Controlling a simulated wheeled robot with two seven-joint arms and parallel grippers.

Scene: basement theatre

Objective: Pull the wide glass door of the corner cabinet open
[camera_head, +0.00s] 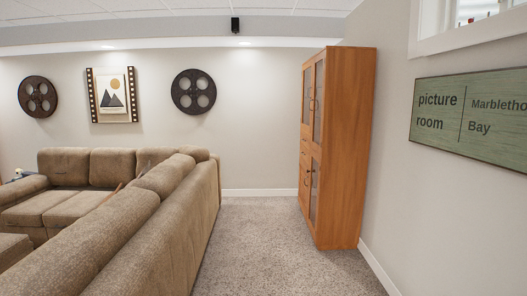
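The corner cabinet (343,150) is a tall orange-brown wooden cabinet against the right wall, seen mostly from its side. Its front faces left and shows at a steep angle. The doors look shut. Neither of my grippers is in view.
A large brown sectional sofa (170,212) fills the left side. Clear carpet (262,240) runs between the sofa back and the cabinet. A green sign (475,115) hangs on the right wall. Film reels and a framed picture (112,94) hang on the far wall.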

